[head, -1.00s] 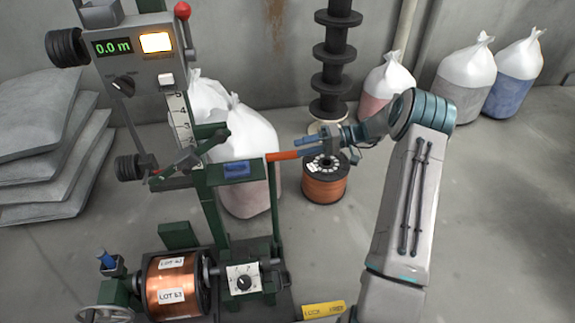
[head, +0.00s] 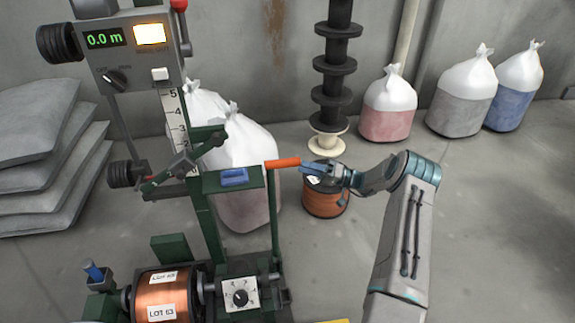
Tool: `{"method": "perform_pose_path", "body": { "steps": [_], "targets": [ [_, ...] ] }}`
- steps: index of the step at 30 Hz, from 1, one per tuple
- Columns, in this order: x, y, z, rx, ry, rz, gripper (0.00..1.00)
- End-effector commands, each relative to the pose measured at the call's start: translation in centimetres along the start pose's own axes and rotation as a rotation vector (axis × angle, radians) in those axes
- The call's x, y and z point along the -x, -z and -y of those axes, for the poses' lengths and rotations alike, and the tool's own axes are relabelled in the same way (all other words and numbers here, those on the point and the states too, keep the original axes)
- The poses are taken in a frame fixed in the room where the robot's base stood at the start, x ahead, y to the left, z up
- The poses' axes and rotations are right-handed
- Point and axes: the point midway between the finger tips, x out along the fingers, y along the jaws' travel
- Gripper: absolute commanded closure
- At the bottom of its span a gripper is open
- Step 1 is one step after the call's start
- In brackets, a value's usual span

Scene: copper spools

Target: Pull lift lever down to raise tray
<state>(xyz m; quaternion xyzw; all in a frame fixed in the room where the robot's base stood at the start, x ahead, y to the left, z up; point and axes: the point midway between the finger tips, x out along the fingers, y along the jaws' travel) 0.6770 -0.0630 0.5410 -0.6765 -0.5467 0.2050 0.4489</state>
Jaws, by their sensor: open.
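A green and grey machine stands at left, with a panel (head: 137,62) reading 0.0 m. An orange-red handle (head: 283,163) juts right from the top of its green frame; I take it for the lift lever. My gripper (head: 309,176) reaches in from the right, just right of and slightly below the handle's end in the picture. Its blue fingers are open, with nothing seen between them. I cannot tell how far in depth it is from the handle. Which part is the tray is unclear. A copper spool (head: 165,293) lies on the machine at the bottom.
A copper spool (head: 325,203) stands on the floor behind my gripper. A stack of black reels (head: 333,70) stands beyond it. Tied bags (head: 388,105) line the wall at right, and grey sacks (head: 45,165) are piled at left. The floor at right is clear.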

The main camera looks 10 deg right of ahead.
Motion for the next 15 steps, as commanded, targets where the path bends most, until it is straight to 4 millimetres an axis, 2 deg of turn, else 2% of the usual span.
{"method": "perform_pose_path", "body": {
  "steps": [1, 6, 10, 15],
  "targets": [
    [-1.2, -0.1, -0.1, 0.000, 0.002, 0.003, 0.51],
    [-4.3, -0.1, -0.1, 0.000, 0.001, 0.002, 0.51],
    [-6.0, -0.1, -0.1, 0.000, 0.000, 0.001, 0.51],
    [-7.0, 0.0, 0.0, -0.001, 0.000, 0.000, 0.51]
  ]
}}
